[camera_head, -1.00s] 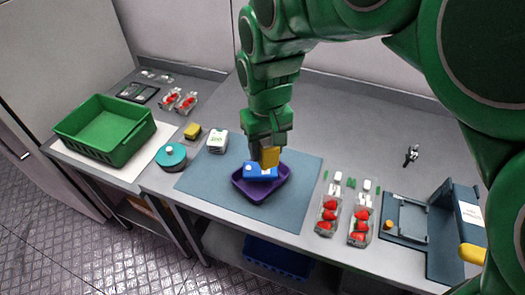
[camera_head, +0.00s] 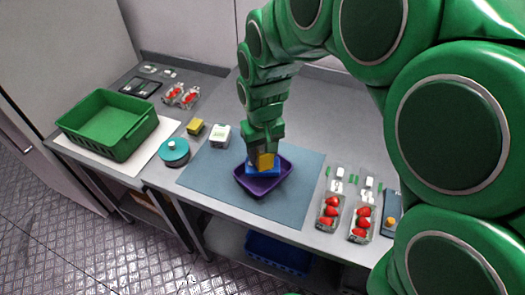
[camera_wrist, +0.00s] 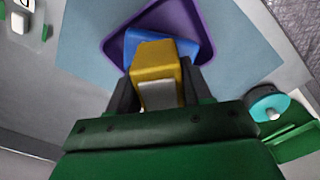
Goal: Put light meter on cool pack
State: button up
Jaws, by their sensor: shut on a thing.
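The yellow light meter (camera_head: 265,161), with a pale grey panel, is held between my gripper's fingers (camera_head: 264,152). The meter also shows in the wrist view (camera_wrist: 154,68), with my gripper (camera_wrist: 156,90) closed around its sides. The blue cool pack (camera_head: 262,173) lies in the purple tray (camera_head: 262,190), directly below the meter. In the wrist view the pack (camera_wrist: 133,42) is partly hidden behind the meter. The meter is right at the pack's top; I cannot tell whether they touch.
The tray stands on a blue-grey mat (camera_head: 220,180). A white device (camera_head: 220,136), a yellow block (camera_head: 195,127) and a teal round container (camera_head: 173,152) are to the left. A green crate (camera_head: 110,135) is further left. Punnets of red berries (camera_head: 330,212) are to the right.

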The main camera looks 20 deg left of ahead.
jog(key=shift+f, duration=0.3)
jog(key=o, duration=1.2)
jog(key=shift+o, duration=0.2)
jog(key=shift+r, duration=0.15)
notch_tip(320, 180, up, 12)
jog(key=shift+r, duration=0.1)
jog(key=s+d+m, duration=0.2)
jog(key=d, duration=0.8)
jog(key=s+d+m, duration=0.2)
jog(key=d, duration=0.8)
jog(key=s+d+f+m+g, duration=0.1)
jog(key=s+d+m, duration=0.4)
jog(key=s+d, duration=0.9)
jog(key=shift+s+d+f+g, duration=0.15)
jog(key=shift+s+f+g, duration=0.25)
jog(key=shift+s+f, duration=0.3)
